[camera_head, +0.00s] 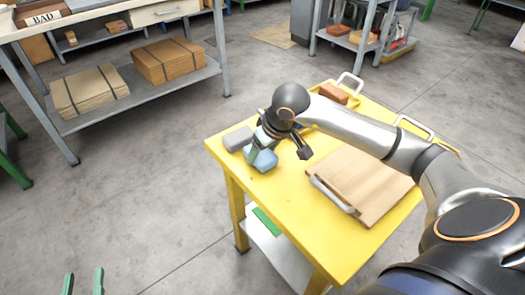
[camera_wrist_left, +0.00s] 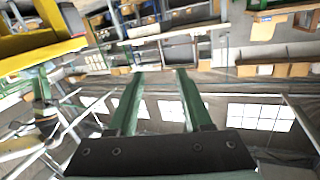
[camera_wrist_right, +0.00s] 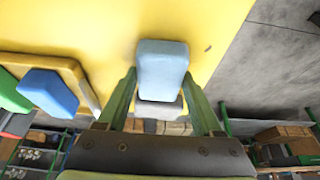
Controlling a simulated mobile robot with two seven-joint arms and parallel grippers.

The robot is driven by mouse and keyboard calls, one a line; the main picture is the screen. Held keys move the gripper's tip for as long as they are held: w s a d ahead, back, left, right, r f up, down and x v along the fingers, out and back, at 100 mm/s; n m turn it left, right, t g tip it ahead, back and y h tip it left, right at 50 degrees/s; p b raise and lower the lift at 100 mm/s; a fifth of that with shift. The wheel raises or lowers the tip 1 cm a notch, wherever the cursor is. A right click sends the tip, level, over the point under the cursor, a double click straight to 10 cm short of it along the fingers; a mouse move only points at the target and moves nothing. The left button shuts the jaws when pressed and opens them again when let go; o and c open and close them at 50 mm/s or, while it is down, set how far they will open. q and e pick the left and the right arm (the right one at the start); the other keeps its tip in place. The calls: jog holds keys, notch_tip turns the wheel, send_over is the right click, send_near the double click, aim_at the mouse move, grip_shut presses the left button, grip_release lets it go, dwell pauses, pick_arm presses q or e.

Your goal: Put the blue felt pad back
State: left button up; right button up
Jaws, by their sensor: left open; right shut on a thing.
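The light blue felt pad (camera_head: 264,160) is at the left end of the yellow table, and it also shows in the right wrist view (camera_wrist_right: 162,66). My right gripper (camera_wrist_right: 160,82) is shut on it, with one green finger on each side. I cannot tell whether the pad touches the tabletop. My left gripper (camera_head: 83,283) is open and empty, low at the left of the head view, away from the table. Its two fingers stand apart in the left wrist view (camera_wrist_left: 157,80).
A grey block (camera_head: 238,138) lies beside the pad. A wooden board (camera_head: 358,180) lies on the yellow table (camera_head: 290,225). My right arm crosses above the table.

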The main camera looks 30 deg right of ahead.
pick_arm(q)
jog(key=shift+r, duration=0.4)
pick_arm(e)
jog(key=shift+f, duration=0.1)
jog(key=o, duration=1.2)
pick_arm(q)
jog(key=shift+w+r+t+h, duration=0.15)
jog(key=shift+r+t+h, duration=0.15)
jog(key=shift+r, duration=0.3)
jog(key=shift+f, duration=0.15)
pick_arm(e)
jog(key=shift+p+v, duration=0.35)
jog(key=shift+v, duration=0.8)
pick_arm(q)
jog(key=s+f+g+y, duration=0.1)
jog(key=s+f+g, duration=0.1)
jog(key=f, duration=0.5)
jog(key=s+f+n+g+y+p, duration=0.1)
jog(key=s+f+g, duration=0.2)
jog(key=f, duration=0.3)
jog(key=shift+f+n+g+p, duration=0.3)
jog(key=shift+f+g, duration=0.1)
jog(key=shift+g, duration=0.3)
pick_arm(e)
jog(key=v, duration=1)
jog(key=shift+w, duration=0.1)
